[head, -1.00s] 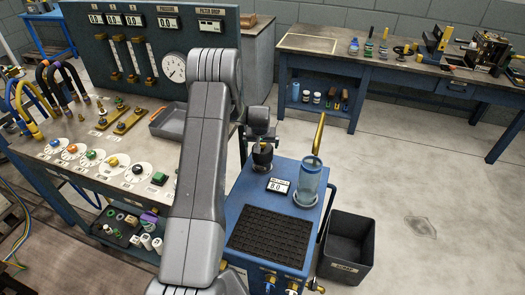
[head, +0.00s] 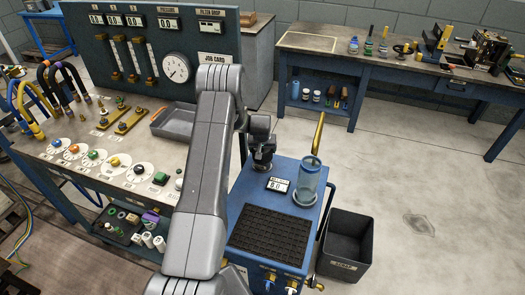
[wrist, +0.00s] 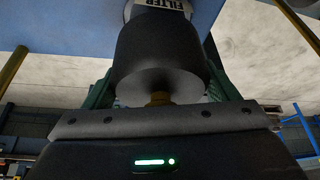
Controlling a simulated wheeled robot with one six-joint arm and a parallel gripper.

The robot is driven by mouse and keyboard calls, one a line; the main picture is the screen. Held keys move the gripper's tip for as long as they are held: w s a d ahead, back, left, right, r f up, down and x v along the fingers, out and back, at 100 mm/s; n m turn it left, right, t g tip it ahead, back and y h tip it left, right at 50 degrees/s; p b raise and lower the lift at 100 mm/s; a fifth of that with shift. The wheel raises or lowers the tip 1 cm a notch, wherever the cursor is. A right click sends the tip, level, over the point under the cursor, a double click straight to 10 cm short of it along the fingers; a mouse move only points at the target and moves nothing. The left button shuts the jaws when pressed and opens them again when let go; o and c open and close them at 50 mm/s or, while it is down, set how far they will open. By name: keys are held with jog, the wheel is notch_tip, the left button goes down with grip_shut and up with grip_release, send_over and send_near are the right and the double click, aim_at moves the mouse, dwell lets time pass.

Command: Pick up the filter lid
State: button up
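The filter lid (wrist: 160,55) is a dark, round cap with a brass-coloured piece (wrist: 160,98) in its middle, facing my gripper's palm. In the head view the lid (head: 263,155) is a dark shape at the back left of the blue cart (head: 232,215), under my gripper (head: 260,128). In the wrist view my gripper's green fingers (wrist: 160,80) stand apart on either side of the lid. The lid hides their inner faces, so contact cannot be seen. A white label reading FILTER (wrist: 170,4) shows beyond the lid.
A clear blue cylinder (head: 308,182) and a small display (head: 278,185) stand close to the lid on the cart. A yellow rod (head: 318,133) rises behind the cylinder. A black scrap bin (head: 346,242) is right of the cart. A grey tray (head: 174,122) lies on the left bench.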

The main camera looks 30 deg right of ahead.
jog(key=shift+r, duration=0.1)
jog(key=shift+c, duration=0.3)
jog(key=shift+r, duration=0.2)
notch_tip(320, 180, up, 10)
jog(key=shift+f+b, duration=0.25)
jog(key=shift+b, duration=0.75)
